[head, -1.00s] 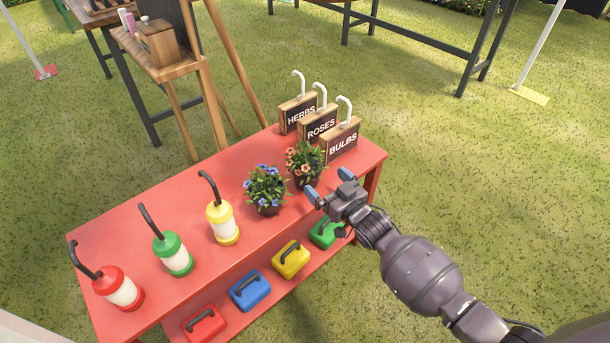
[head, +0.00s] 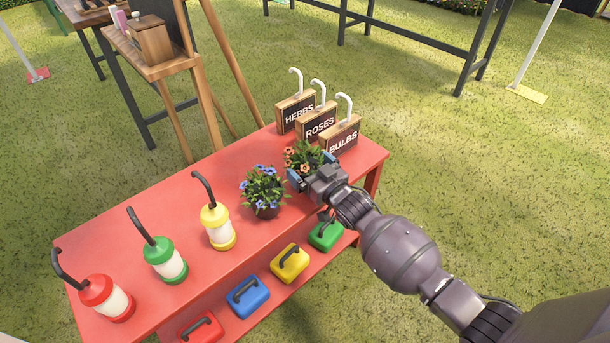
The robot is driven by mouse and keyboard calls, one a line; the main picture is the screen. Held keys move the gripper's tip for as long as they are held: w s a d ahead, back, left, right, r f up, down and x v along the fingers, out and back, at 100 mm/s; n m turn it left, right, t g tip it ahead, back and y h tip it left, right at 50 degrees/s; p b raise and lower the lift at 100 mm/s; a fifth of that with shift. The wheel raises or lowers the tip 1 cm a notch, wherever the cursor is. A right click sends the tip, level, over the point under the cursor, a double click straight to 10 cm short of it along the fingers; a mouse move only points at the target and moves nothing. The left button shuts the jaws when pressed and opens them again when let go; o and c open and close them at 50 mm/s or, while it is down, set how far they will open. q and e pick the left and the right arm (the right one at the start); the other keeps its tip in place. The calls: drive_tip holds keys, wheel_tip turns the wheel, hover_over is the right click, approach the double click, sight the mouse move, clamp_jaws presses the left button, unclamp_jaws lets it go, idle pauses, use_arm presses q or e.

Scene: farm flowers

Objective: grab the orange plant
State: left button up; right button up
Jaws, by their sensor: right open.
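The orange-flowered plant (head: 303,156) stands on the red table (head: 150,208), in front of the wooden signs. Its leaves and orange blooms show, but its pot is mostly hidden behind my right gripper. My right gripper (head: 311,172) is open, with its blue-tipped fingers at the plant's near side, around pot height. One fingertip shows left of the pot and the other near its right. I cannot tell whether they touch it. My left gripper is not in view.
A blue-flowered plant (head: 264,188) stands close on the left. Signs for herbs (head: 296,113), roses (head: 318,124) and bulbs (head: 341,137) stand just behind. Yellow (head: 217,226), green (head: 165,259) and red (head: 106,298) lanterns stand farther left. Coloured boxes lie on the lower shelf.

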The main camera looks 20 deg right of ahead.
drive_tip(key=shift+c, duration=0.3)
drive_tip(key=c, duration=0.7)
drive_tip(key=shift+r, duration=0.1)
